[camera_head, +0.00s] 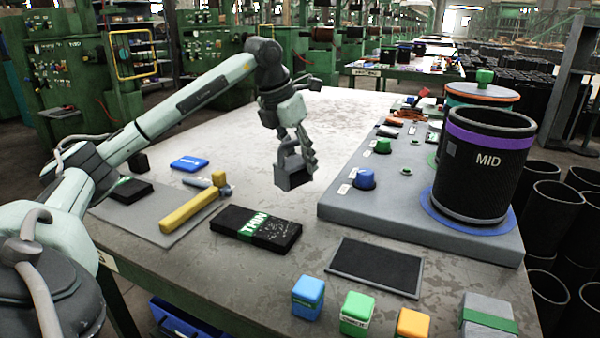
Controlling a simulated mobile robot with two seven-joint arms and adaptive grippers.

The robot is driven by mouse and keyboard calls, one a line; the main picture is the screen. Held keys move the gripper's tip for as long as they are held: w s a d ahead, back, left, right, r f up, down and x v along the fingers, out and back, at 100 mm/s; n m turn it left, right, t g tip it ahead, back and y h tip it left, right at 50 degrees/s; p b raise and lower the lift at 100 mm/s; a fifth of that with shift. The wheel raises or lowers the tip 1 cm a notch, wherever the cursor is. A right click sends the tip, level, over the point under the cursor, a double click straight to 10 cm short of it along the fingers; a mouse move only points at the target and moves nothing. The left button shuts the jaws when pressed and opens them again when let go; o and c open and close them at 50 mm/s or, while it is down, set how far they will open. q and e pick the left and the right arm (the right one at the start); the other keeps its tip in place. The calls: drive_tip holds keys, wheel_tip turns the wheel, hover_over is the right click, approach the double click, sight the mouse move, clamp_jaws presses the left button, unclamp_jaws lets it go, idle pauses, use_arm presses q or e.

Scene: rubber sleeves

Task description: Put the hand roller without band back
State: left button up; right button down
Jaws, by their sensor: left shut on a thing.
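My left gripper (299,140) is above the middle of the table, pointing down. It is shut on a small grey thing with a dark, block-like lower end (293,177). I take this to be the hand roller; no coloured band shows on it, and the fingers hide part of its upper end. It appears to hang above the tabletop. My right gripper is not in view.
A black box labelled TRAN (256,229) and a dark pad (375,266) lie in front. Coloured blocks and a green-banded grey block (489,315) stand near the front edge. A raised grey board (350,212) at right bears a black MID cylinder (485,175). The back middle is clear.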

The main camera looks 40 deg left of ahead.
sight(300, 172)
use_arm(q)
drive_tip(key=shift+f, duration=1.8)
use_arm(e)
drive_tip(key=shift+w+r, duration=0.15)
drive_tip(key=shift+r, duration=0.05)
use_arm(q)
drive_tip(key=o, duration=0.8)
drive_tip(key=shift+f, duration=0.15)
drive_tip(key=shift+c, duration=0.2)
drive_tip(key=o, duration=0.4)
drive_tip(key=shift+o, duration=0.2)
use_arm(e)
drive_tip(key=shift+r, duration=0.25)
